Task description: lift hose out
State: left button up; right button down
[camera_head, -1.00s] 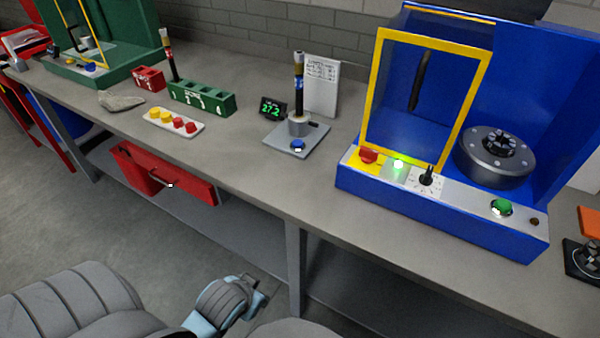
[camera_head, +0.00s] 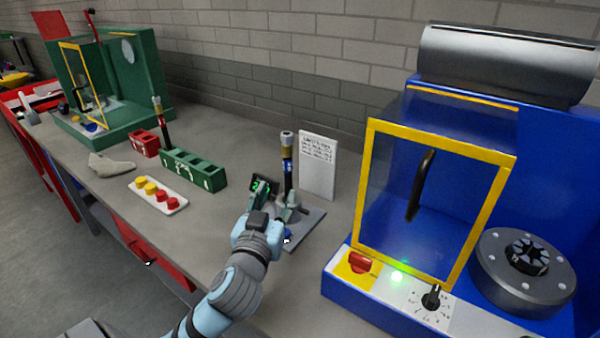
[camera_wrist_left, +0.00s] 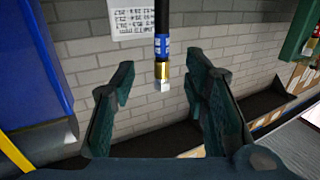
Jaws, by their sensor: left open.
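The black hose (camera_head: 287,160), with a blue band and a metal end at its top, stands upright in its grey fixture (camera_head: 312,216) on the bench. My left gripper (camera_head: 272,202) is open, in front of and below the hose's upper end in the head view, and hides part of the fixture. In the left wrist view the hose (camera_wrist_left: 162,45) shows upside down, its brass tip between the open fingers in the picture. No contact shows, and I cannot tell how deep it lies between them. My right gripper is not in view.
The blue machine (camera_head: 345,290) with a yellow-framed door is to the right. A green block (camera_head: 193,170) and a tray of red and yellow caps (camera_head: 157,196) lie left.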

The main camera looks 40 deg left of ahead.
aim_at(287, 166)
pick_arm(q)
jog(key=x, duration=1.2)
jog(key=shift+w+a+r, duration=0.15)
jog(key=shift+w+a, duration=0.05)
jog(key=shift+a, duration=0.15)
grip_shut()
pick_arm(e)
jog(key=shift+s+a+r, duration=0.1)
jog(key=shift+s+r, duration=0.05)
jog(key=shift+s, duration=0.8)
